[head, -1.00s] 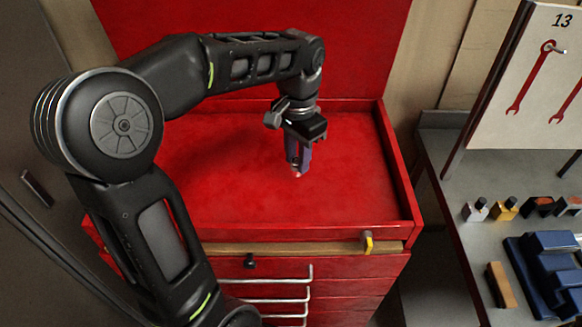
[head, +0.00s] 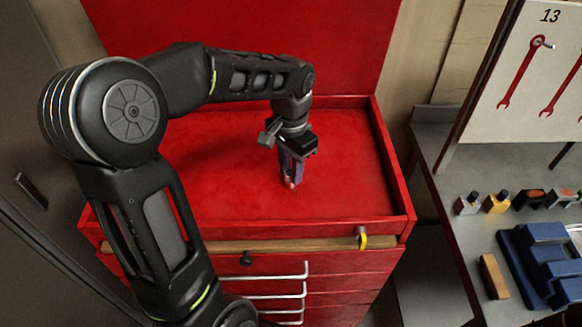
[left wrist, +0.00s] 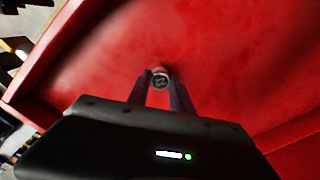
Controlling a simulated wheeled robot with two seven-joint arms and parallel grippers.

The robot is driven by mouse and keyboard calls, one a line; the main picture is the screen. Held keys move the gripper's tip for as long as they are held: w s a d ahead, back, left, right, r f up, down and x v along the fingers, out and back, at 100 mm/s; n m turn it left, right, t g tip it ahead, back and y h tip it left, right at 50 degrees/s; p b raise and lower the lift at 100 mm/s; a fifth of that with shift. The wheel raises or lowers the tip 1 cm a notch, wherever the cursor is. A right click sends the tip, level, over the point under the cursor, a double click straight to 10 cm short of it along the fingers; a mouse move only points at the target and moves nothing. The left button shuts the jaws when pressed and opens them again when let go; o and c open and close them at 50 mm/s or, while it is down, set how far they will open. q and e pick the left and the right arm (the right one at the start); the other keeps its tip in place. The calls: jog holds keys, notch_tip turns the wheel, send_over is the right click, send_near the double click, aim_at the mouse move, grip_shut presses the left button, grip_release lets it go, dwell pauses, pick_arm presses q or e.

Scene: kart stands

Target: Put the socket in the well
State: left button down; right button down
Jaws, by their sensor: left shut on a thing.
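The socket (left wrist: 160,78) is a small, round metal piece with a dark end, seen in the left wrist view between the two fingertips. My left gripper (head: 290,181) is shut on it and points downward. In the head view only a small pinkish tip of the held piece shows under the fingers. The well (head: 225,190) is the red, walled open top of the tool chest. The gripper is over its floor, right of the middle. I cannot tell whether the socket touches the floor. My right gripper is out of view.
The well's right wall (head: 388,160) and front rim stand near the gripper. The well floor looks bare. At right, a grey bench (head: 445,180) holds small coloured blocks, a blue holder (head: 545,235) and a wooden block (head: 494,277). A white wrench board (head: 530,95) stands behind.

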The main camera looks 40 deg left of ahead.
pick_arm(q)
jog(key=shift+f, duration=0.2)
jog(key=c, duration=1.1)
grip_release()
jog(key=shift+c, duration=0.2)
jog(key=shift+r, duration=0.1)
notch_tip(320, 180, up, 12)
jog(key=shift+r, duration=0.15)
